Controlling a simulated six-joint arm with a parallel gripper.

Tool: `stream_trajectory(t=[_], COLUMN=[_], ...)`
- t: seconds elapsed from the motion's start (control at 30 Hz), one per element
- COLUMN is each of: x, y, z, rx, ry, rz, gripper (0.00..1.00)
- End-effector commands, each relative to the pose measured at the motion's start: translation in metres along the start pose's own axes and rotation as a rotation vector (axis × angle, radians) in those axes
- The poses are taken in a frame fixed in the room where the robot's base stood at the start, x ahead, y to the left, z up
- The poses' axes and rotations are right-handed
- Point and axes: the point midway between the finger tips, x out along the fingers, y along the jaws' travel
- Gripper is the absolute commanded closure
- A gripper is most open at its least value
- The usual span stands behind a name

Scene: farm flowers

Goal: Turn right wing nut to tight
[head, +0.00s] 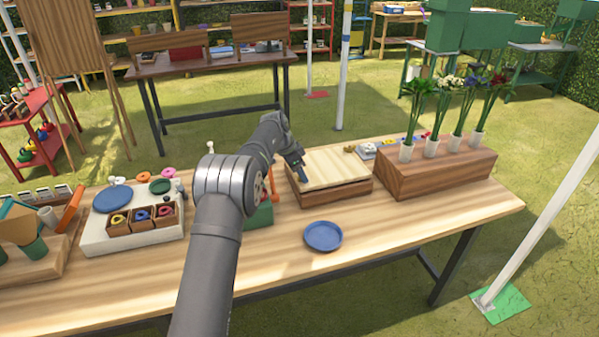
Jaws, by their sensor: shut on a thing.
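A low wooden press (345,166) with a pale slatted top lies on the table, right of my arm. My gripper (303,178) points down at the left part of this top, its tip small and dark. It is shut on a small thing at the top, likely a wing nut. The wing nuts are too small or hidden to make out, so I cannot tell left from right or how tight they are.
A blue plate (323,236) lies in front of the press. A wooden block (437,174) with several potted flowers stands to the right. A green box (262,215) is partly behind my arm. A white tray (97,240) stands to the left. The front right table is clear.

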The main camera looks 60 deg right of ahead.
Motion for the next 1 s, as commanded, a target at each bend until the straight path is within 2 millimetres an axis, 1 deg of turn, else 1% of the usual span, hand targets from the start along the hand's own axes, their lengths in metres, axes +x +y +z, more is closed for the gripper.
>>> stream_trajectory(t=[0.03, 0.2, 0.4, 0.93, 0.97, 1.0], x=[-0.0038, -0.0043, -0.0056, -0.0064, -0.0065, -0.0065], y=[-0.0016, -0.0019, -0.0024, -0.0026, -0.0027, -0.0027], z=[-0.003, -0.0036, -0.0044, -0.0049, -0.0049, -0.0048], rx=[0.028, 0.108, 0.161, 0.179, 0.179, 0.179], ry=[0.005, 0.006, 0.007, 0.008, 0.007, 0.007], rz=[0.006, 0.038, 0.058, 0.063, 0.063, 0.063], gripper=[0.74, 0.74, 0.74, 0.74, 0.45, 0.37])
